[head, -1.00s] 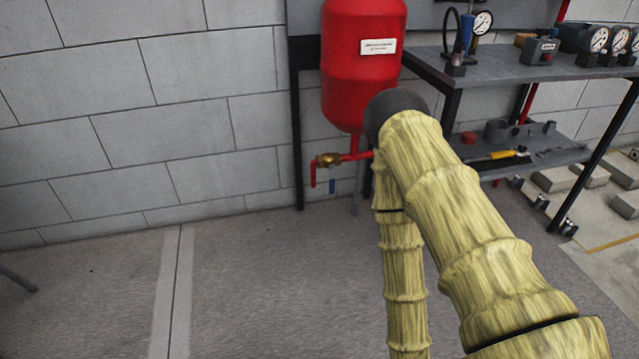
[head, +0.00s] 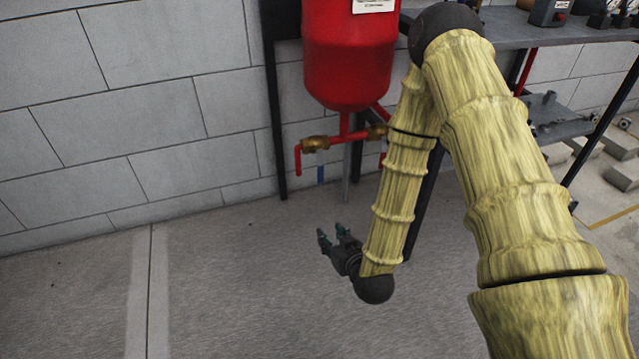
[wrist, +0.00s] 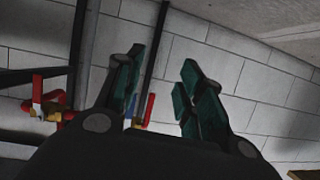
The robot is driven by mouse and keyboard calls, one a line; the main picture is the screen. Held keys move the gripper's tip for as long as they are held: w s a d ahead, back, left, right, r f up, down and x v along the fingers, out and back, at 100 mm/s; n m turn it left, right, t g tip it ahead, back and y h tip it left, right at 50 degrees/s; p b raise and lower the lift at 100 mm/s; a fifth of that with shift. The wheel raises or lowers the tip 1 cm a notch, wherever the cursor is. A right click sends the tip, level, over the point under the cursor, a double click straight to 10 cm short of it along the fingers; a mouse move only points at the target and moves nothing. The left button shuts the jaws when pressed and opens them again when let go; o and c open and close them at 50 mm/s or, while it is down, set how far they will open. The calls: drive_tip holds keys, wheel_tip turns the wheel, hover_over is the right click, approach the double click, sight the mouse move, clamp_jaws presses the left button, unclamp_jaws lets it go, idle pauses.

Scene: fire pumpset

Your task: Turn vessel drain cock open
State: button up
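A brass cock (head: 316,143) sits on a red pipe under the red vessel (head: 348,60). A red bent piece (head: 298,160) hangs at its left end, and a small blue strip (head: 320,174) shows just below it. A second brass valve (head: 377,131) is to its right, partly hidden by my arm. My gripper (head: 333,236) is open and empty, lower in the picture than the cock and apart from it. In the wrist view my gripper (wrist: 160,92) shows two spread fingers. A red piece (wrist: 149,108) and brass fittings (wrist: 45,108) show beyond and left of them.
A dark metal stand (head: 275,100) rises beside the vessel. A grey bench with a shelf (head: 560,130) is at the right, behind my arm. The block wall (head: 120,110) is behind. The floor (head: 220,290) at the left is clear.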

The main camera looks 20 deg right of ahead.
sight(321, 176)
drive_tip(key=w+d+r+t+b, duration=0.2)
drive_tip(key=w+r+t, duration=0.3)
drive_tip(key=r, duration=0.4)
drive_tip(key=shift+g+h, duration=0.3)
drive_tip(key=shift+h, duration=0.1)
drive_tip(key=w+b, duration=0.1)
drive_tip(key=w, duration=0.2)
drive_tip(key=w+b, duration=0.1)
drive_tip(key=w, duration=0.2)
drive_tip(key=w+b, duration=0.2)
drive_tip(key=w, duration=0.2)
drive_tip(key=shift+a+f, duration=0.15)
drive_tip(key=shift+f, duration=0.15)
drive_tip(key=shift+w+r, duration=0.1)
drive_tip(key=shift+w, duration=0.45)
clamp_jaws()
